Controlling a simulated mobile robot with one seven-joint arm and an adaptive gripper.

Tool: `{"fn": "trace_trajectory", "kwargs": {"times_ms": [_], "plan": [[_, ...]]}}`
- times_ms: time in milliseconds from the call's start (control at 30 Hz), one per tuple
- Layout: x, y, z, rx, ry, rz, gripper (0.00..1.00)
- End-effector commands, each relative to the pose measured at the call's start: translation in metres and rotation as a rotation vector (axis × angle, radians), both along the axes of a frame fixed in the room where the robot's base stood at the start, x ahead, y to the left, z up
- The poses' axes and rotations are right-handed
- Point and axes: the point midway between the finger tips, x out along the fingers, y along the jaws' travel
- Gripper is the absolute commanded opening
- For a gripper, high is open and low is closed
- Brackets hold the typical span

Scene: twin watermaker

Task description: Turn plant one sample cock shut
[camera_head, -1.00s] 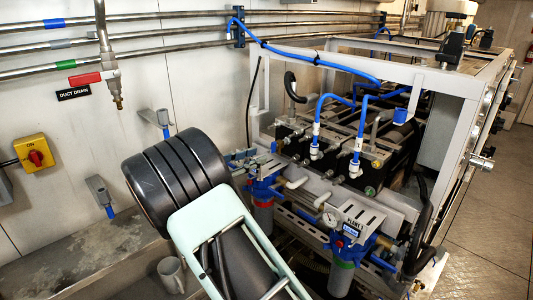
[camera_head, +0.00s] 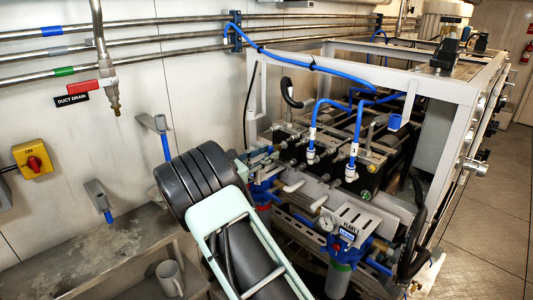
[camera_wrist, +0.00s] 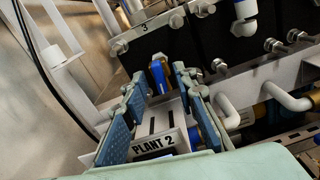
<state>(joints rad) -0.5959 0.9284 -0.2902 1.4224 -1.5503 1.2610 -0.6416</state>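The plant one filter unit, with a PLANT 1 plate (camera_head: 350,226) and a blue head (camera_head: 345,251), stands at lower centre right in the head view. I cannot tell which fitting is its sample cock. My gripper (camera_wrist: 160,118) is open in the wrist view, its blue-padded fingers apart on either side of a PLANT 2 plate (camera_wrist: 153,145). A blue fitting (camera_wrist: 158,76) shows just beyond the fingertips. I cannot tell whether the fingers touch either. In the head view my arm's dark, ribbed wrist hides much of the plant two unit.
A grey metal frame (camera_head: 440,92) surrounds the machinery, with blue hoses (camera_head: 330,70) across its top. White pipes (camera_wrist: 235,108) lie close right of my fingers. A mug (camera_head: 170,278) stands at lower left. Open floor (camera_head: 500,190) lies at right.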

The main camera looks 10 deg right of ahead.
Motion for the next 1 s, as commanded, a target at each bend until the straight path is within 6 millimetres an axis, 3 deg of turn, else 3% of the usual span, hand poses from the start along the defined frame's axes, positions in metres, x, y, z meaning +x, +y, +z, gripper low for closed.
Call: {"fn": "trace_trajectory", "kwargs": {"times_ms": [267, 500, 1000], "plan": [[0.0011, -0.0014, -0.0004, 0.000, 0.000, 0.000, 0.26], [0.0010, -0.0013, -0.0003, 0.000, 0.000, 0.000, 0.01], [0.0011, -0.0007, -0.0034, 0.035, -0.048, 0.001, 0.00]]}}
